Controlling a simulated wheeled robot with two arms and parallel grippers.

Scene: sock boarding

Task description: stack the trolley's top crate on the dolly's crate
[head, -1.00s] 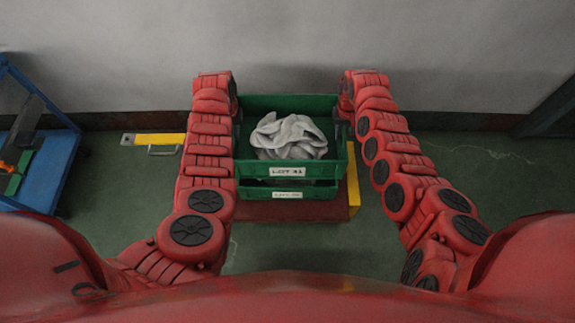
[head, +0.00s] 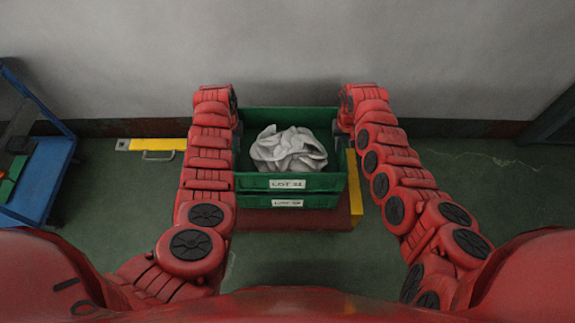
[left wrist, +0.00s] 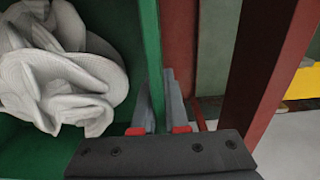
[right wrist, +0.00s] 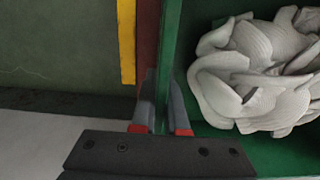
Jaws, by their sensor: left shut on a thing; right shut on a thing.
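A green crate (head: 252,182) holding crumpled white socks (head: 289,148) is between my arms in the head view, its label reading roughly "LOT 31". It sits directly above a second green crate (head: 250,201) on the dark red dolly (head: 342,218). The two look aligned and very close; I cannot tell whether the upper one is fully seated. My left gripper (left wrist: 158,102) is shut on the crate's left wall, and my right gripper (right wrist: 162,104) is shut on its right wall. In the head view, the fingertips are hidden.
The blue trolley (head: 48,178) stands at the far left, partly out of view. The wall (head: 288,50) is close behind. Green floor is open on the right.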

